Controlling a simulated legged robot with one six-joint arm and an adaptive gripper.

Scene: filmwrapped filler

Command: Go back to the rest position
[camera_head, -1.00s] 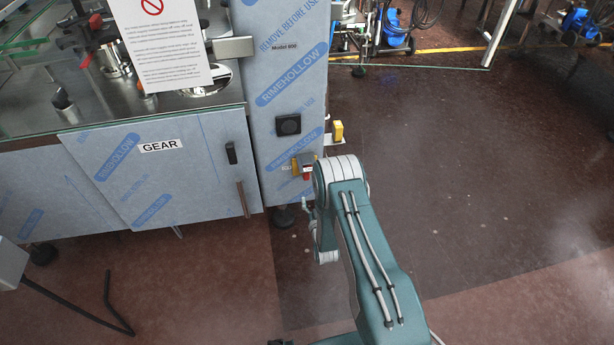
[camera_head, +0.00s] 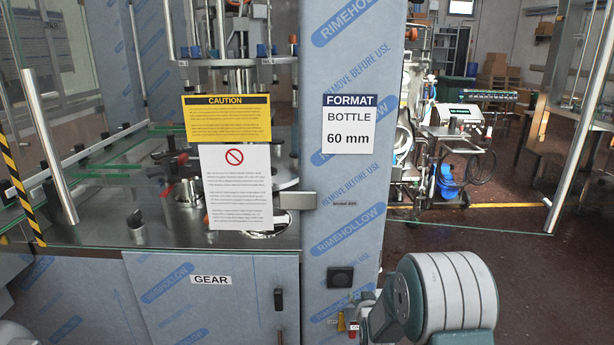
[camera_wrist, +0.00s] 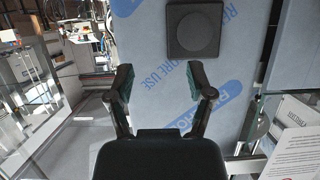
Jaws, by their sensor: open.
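My gripper (camera_wrist: 160,85) shows in the wrist view with its two fingers apart and nothing between them. It faces a blue film-wrapped panel (camera_wrist: 150,50) with a black square fitting (camera_wrist: 194,30) beyond the right finger. In the head view my arm stands folded at the lower right, in front of the film-wrapped column (camera_head: 343,200). The gripper's fingers do not show clearly in the head view.
The filler machine has a GEAR door (camera_head: 212,300), a glass guard, and caution (camera_head: 227,118) and no-entry (camera_head: 237,187) notices. A black square fitting (camera_head: 340,277) is on the column. Open dark floor (camera_head: 480,245) lies at right, before a blue-and-steel cart (camera_head: 448,180).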

